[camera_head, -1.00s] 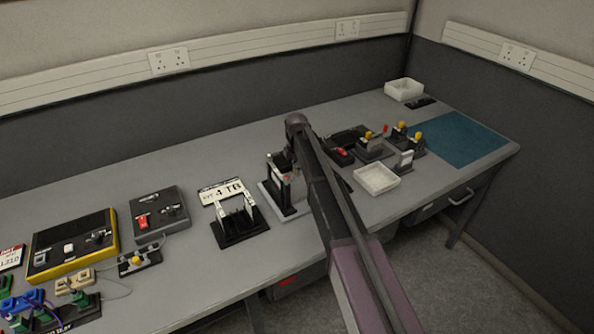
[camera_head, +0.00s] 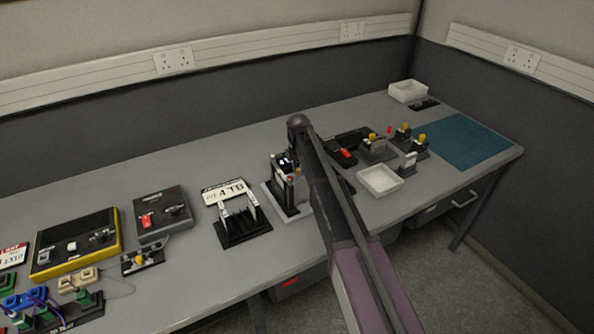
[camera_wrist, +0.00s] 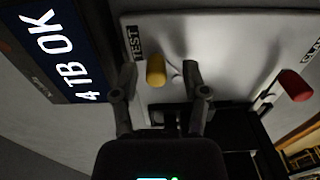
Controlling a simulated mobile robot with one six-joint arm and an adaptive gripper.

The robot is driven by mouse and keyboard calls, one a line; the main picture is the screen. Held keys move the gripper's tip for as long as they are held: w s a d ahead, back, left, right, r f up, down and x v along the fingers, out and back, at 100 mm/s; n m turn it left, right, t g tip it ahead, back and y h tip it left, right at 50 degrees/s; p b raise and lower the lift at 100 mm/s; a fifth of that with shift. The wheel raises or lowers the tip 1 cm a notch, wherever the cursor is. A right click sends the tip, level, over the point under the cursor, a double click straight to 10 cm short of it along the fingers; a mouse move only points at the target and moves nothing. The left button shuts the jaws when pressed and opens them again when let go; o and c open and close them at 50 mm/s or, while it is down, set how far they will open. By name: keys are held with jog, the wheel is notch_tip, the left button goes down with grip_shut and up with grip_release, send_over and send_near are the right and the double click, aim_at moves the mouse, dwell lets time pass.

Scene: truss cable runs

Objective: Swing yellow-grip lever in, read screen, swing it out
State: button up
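The yellow grip (camera_wrist: 156,70) of the lever shows in the wrist view beside a TEST label on a pale panel. My gripper (camera_wrist: 160,76) is open, one finger on each side of the yellow grip, with a gap visible on both sides. The screen (camera_wrist: 60,48) at the left of the wrist view is lit and reads "4TB OK". In the head view the test stand (camera_head: 286,200) stands mid-bench with its small lit screen (camera_head: 285,162) at the top. My arm hides its right part, and my fingertips cannot be made out there.
A red grip (camera_wrist: 294,85) stands right of the yellow one, by a partly cut-off label. A black rack (camera_head: 241,229) with a "4 TB" sign is left of the stand. A white tray (camera_head: 380,181) and several yellow-knobbed fixtures are to the right.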

jog(key=shift+w, duration=0.2)
jog(key=shift+r, duration=0.15)
